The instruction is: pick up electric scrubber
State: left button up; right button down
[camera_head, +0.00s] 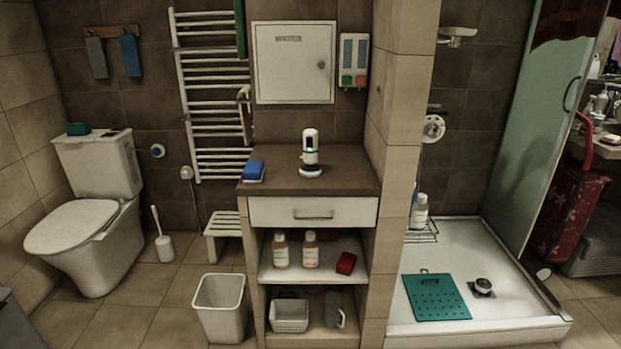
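A small white upright device with a dark band and a green light, which looks like the electric scrubber (310,150), stands on a round base on the brown cabinet top (345,183). Neither of my grippers shows in the head view.
A blue sponge-like block (253,171) lies left of the device. A tiled partition (402,150) rises right of the cabinet, beside the shower tray (500,325). A white bin (220,305) and a stool (222,230) stand left.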

aim_at(309, 169)
jog(key=z, duration=1.1)
jog(key=i, duration=1.4)
jog(key=u, duration=0.65)
jog(key=i, duration=0.45)
jog(key=u, duration=0.25)
